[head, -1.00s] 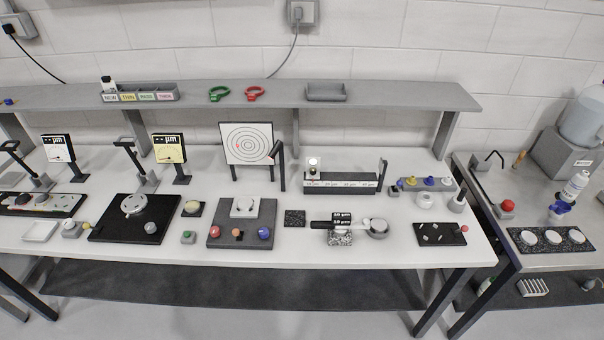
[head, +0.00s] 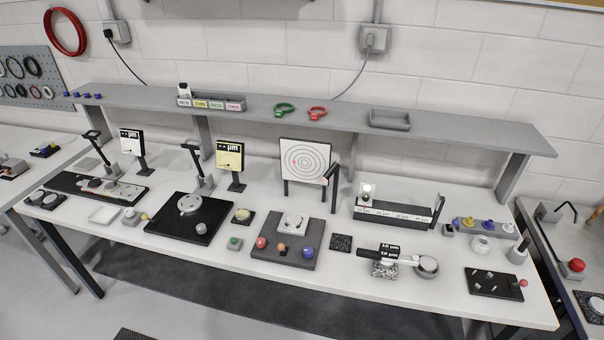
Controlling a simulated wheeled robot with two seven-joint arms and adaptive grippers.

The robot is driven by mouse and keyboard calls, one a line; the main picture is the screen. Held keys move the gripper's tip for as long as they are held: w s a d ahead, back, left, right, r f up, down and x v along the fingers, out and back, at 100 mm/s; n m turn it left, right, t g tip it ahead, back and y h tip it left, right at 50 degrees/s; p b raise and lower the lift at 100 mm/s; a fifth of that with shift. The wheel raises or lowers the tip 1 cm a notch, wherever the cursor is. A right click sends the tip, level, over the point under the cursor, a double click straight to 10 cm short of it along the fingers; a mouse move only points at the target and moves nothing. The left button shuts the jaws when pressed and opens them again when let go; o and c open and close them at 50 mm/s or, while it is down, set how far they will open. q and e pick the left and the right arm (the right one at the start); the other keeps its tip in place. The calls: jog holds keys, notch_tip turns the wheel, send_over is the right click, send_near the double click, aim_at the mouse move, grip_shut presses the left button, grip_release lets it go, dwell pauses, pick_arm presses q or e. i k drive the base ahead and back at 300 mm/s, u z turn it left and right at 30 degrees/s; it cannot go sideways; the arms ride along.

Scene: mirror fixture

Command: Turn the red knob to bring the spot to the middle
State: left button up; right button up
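The red knob (head: 261,243) sits at the front left of a dark grey plate (head: 300,262) on the white bench. An orange knob (head: 282,247) and a blue knob (head: 308,252) stand to its right on the same plate. Behind them is a white mirror block (head: 291,222). The target board (head: 305,161) with concentric rings stands behind the plate. A small red spot (head: 295,162) shows on it, left of the rings' centre. Neither of my grippers is in view.
A black post (head: 334,187) stands right of the target. A black plate with a round disc (head: 189,228) lies to the left, a dark textured square (head: 341,242) and a micrometer (head: 392,256) to the right. A grey shelf (head: 345,128) runs behind the bench.

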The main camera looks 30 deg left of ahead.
aim_at(260, 242)
jog(key=u, duration=1.3)
